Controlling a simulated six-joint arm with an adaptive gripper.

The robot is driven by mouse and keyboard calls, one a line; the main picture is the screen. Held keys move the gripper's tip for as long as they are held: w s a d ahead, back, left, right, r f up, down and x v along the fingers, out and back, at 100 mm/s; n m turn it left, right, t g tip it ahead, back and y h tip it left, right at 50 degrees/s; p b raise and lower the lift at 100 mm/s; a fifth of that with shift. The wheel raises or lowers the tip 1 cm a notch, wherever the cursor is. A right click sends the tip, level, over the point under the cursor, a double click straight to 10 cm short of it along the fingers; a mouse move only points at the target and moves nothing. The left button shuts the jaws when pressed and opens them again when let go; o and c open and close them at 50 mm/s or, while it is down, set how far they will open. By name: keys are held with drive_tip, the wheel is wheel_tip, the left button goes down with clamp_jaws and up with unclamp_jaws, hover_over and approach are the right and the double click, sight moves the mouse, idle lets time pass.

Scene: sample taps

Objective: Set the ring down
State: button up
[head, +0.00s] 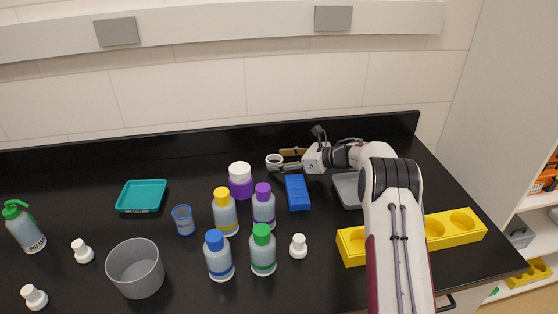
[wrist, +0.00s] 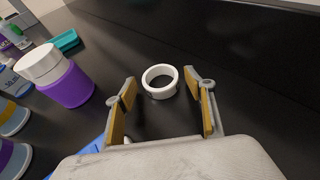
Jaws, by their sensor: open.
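The white ring (wrist: 160,81) lies flat on the black counter in the wrist view, just beyond and between my open fingertips. It also shows in the head view as a small white ring (head: 274,160) near the back of the counter. My gripper (wrist: 160,91) is open, with tan pads on both fingers, and neither finger appears to touch the ring. In the head view my gripper (head: 290,160) reaches left, low over the counter, right next to the ring.
A purple jar with white lid (head: 240,181) stands nearby, left in the wrist view (wrist: 62,80). A blue block (head: 297,192) lies in front of my gripper. Several capped bottles stand further forward. A teal tray (head: 141,196) lies left. Counter behind the ring is clear up to the wall.

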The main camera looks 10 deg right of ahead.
drive_tip(key=shift+w+d+f+v, duration=0.1)
drive_tip(key=shift+d+f+v, duration=0.05)
drive_tip(key=shift+v, duration=1)
drive_tip(key=shift+w+d+f+v, duration=0.1)
drive_tip(key=shift+f+v, duration=0.05)
drive_tip(key=shift+v, duration=1)
drive_tip(key=shift+w+d+f+v, duration=0.1)
drive_tip(key=shift+d+f+v, duration=0.05)
drive_tip(key=shift+v, duration=0.95)
drive_tip(key=shift+s, duration=0.1)
